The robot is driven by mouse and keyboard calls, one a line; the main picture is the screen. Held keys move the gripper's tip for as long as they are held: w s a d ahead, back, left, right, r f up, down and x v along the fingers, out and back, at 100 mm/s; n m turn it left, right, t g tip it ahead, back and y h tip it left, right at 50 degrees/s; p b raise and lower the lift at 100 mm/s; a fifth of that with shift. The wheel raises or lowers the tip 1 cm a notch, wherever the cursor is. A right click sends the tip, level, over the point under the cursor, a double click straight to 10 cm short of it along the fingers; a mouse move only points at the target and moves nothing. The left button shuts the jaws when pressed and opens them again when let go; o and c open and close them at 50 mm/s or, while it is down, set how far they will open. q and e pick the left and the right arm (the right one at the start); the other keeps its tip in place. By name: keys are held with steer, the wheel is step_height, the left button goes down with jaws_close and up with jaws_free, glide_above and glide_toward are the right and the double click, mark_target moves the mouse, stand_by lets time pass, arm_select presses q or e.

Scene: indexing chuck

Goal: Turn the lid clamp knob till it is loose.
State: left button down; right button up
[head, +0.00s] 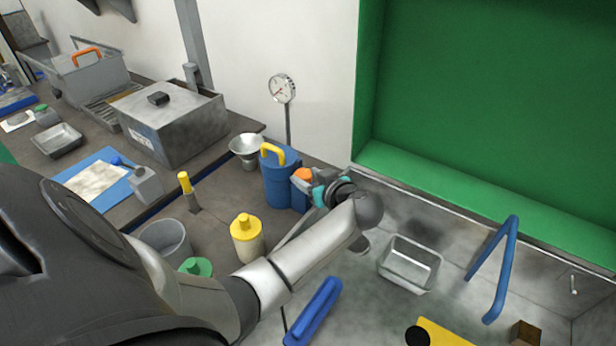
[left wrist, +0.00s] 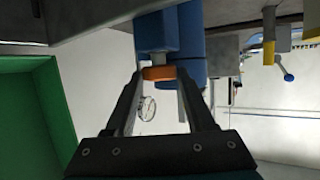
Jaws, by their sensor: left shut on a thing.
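The orange knob (head: 302,173) is on the right side of a blue container (head: 278,185) with a yellow handle (head: 272,152). My left gripper (head: 309,186) is at the knob, its arm reaching across from the lower left. In the left wrist view the orange knob (left wrist: 158,73) lies between the two fingers of the gripper (left wrist: 160,80), against a blue part (left wrist: 156,32) of the container. The gripper is shut on the knob. Its far contact side and the clamp behind it are hidden. My right gripper is in neither view.
A yellow-topped bottle (head: 246,240), a funnel (head: 248,148) and a dial gauge (head: 282,89) stand near the container. A metal tray (head: 410,264) and a blue handle (head: 498,268) are to the right.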

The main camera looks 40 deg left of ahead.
arm_select(q)
steer(key=n+g+p, duration=0.1)
steer(key=p, duration=0.2)
steer(key=shift+d+r, duration=0.1)
steer(key=shift+d, duration=0.1)
steer(key=shift+w+n+g+p, duration=0.2)
steer(key=shift+n+g+p, duration=0.3)
steer(key=shift+g, duration=0.1)
steer(key=shift+n+g+y, duration=0.3)
steer(key=shift+g, duration=0.1)
steer(key=shift+w+f+n+g+b, duration=0.15)
steer(key=shift+f+n+g+b, duration=0.1)
steer(key=shift+n+g+b, duration=0.2)
steer(key=shift+w+a+r+n+g+h+b, duration=0.2)
steer(key=shift+n+g+b, duration=0.85)
steer(key=shift+b, duration=1.5)
steer(key=shift+w+d+f+n+g+h+b, duration=0.2)
steer(key=shift+n+g+b, duration=0.8)
steer(key=shift+b, duration=1.6)
steer(key=shift+w+a+r+n+g+h+b, duration=0.2)
steer(key=shift+n+g+b, duration=0.8)
steer(key=shift+b, duration=1.55)
steer(key=shift+s, duration=0.1)
